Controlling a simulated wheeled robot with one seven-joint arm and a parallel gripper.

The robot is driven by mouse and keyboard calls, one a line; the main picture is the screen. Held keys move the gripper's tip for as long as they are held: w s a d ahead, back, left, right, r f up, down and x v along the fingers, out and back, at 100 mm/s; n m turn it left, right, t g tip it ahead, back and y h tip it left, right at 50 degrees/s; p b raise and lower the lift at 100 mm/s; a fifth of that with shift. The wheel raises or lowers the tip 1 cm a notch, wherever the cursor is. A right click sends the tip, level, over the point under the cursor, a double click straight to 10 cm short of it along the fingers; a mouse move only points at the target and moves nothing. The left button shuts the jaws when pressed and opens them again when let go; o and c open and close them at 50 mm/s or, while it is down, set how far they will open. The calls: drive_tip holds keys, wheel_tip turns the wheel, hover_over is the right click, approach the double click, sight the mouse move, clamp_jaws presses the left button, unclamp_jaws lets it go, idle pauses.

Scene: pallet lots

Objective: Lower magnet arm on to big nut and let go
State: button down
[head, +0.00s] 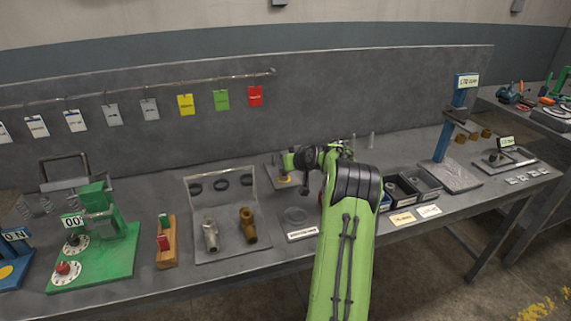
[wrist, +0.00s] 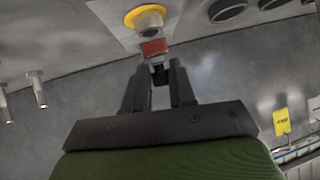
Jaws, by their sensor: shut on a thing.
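My gripper (wrist: 158,72) is shut on a small dark piece between its fingertips. A red block (wrist: 154,48) shows just beyond that piece, seemingly joined to it; I take this to be the magnet arm. Beyond the red block is a yellow ring with a grey centre (wrist: 146,17) on a pale plate (wrist: 114,16). Whether the red block touches the ring, or whether the ring holds the big nut, I cannot tell. In the head view my gripper (head: 286,173) is low over the yellow piece (head: 285,180), partly hidden by my wrist.
A grey tray with a bent metal fitting (head: 210,235) and a brass one (head: 248,225) stands left of my arm. Dark bins (head: 420,180) are to the right. A blue stand (head: 451,130) rises farther right, with brass pieces (head: 473,136) behind it. Tags hang along the back wall.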

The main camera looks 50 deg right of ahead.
drive_tip(key=shift+s+a+f+b, duration=0.1)
drive_tip(key=shift+s+f+b, duration=0.1)
drive_tip(key=shift+f, duration=0.5)
drive_tip(key=shift+s+a+f+b, duration=0.1)
drive_tip(key=shift+f+b, duration=0.05)
drive_tip(key=shift+f, duration=0.5)
drive_tip(key=c, duration=1)
unclamp_jaws()
drive_tip(key=shift+s, duration=0.15)
drive_tip(key=p+v, duration=0.1)
drive_tip(key=v, duration=0.9)
drive_tip(key=w+r+p+v, duration=0.1)
drive_tip(key=v, duration=0.5)
drive_tip(key=shift+s+a+r+p, duration=0.1)
drive_tip(key=shift+a+p, duration=0.05)
drive_tip(key=shift+p, duration=0.2)
